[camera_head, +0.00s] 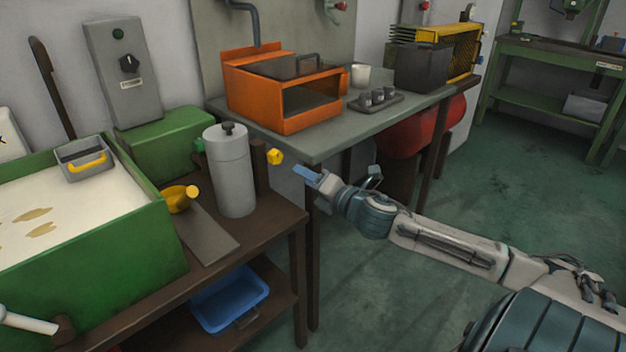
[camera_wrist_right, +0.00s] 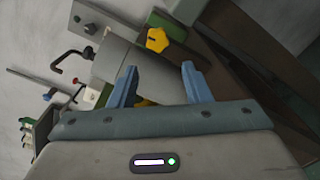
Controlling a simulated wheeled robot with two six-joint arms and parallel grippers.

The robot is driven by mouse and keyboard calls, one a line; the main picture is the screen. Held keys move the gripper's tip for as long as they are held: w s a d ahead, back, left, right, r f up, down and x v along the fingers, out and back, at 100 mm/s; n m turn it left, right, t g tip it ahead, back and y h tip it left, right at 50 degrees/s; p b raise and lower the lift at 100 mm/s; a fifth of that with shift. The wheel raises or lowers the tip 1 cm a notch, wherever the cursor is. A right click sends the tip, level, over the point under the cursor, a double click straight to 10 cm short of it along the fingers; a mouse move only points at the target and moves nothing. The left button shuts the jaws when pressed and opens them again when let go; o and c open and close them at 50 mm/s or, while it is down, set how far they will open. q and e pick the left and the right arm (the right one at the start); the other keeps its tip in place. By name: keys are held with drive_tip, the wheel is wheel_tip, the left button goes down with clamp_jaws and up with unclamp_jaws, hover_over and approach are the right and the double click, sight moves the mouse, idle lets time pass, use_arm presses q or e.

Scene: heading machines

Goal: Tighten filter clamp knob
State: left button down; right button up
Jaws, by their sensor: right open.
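The yellow clamp knob (camera_head: 275,156) sticks out on the right side of the grey filter canister (camera_head: 230,172), which stands upright on the brown bench. My right gripper (camera_head: 306,173) is just right of the knob in the head view, its blue fingers pointing toward it. In the right wrist view the fingers (camera_wrist_right: 159,70) are spread with nothing between them. The yellow knob (camera_wrist_right: 157,40) shows beyond the fingertips, roughly centred between them, with a visible gap. The grey canister (camera_wrist_right: 140,78) lies behind and partly hidden by the fingers. My left gripper is not in view.
A yellow-handled item (camera_head: 179,198) and a green tank (camera_head: 90,285) are left of the canister. A grey-topped table (camera_head: 345,130) with an orange box (camera_head: 285,98) stands behind the arm. A blue bin (camera_head: 230,297) sits on the lower shelf. Floor right of the bench is open.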

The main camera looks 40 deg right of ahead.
drive_tip(key=shift+s, duration=0.7)
